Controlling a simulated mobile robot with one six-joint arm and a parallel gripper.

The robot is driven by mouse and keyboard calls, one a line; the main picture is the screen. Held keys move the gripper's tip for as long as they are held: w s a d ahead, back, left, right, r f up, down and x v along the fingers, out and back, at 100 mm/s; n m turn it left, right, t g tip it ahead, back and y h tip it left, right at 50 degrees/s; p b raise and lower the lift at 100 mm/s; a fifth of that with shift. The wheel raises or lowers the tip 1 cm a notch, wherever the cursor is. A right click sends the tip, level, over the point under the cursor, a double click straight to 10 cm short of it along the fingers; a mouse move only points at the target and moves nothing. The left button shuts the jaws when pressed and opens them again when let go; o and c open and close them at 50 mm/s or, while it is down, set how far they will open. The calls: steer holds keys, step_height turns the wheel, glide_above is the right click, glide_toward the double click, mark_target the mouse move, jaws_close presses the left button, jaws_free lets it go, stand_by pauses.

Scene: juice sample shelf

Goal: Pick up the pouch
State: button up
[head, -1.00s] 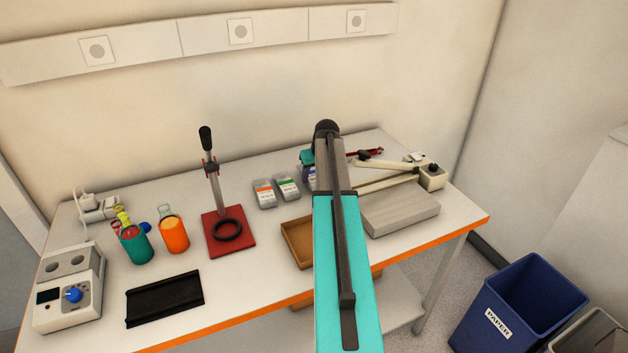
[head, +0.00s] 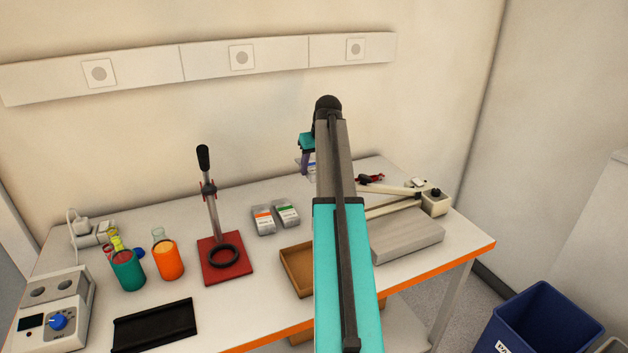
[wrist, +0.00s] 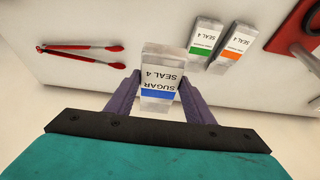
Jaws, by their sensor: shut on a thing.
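The pouch (wrist: 160,77) is a small silver-white packet with a blue band, and its label reads SUGAR, SEAL 4. My gripper (wrist: 160,88) is shut on it, one purple finger on each side, in the wrist view. In the head view my gripper (head: 308,163) shows beside my arm at the back of the table, and a bit of the pouch (head: 312,170) shows next to the finger. My arm hides much of it there. The pouch appears to be held above the table top.
Two more pouches, orange-banded (head: 263,221) and green-banded (head: 286,213), stand left of my arm. Red tongs (wrist: 85,49) lie on the table. A brown tray (head: 297,272), a red-based stand (head: 226,270), flasks (head: 165,260) and a grey slab (head: 410,240) are around.

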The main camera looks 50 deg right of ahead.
steer(key=shift+r, duration=1)
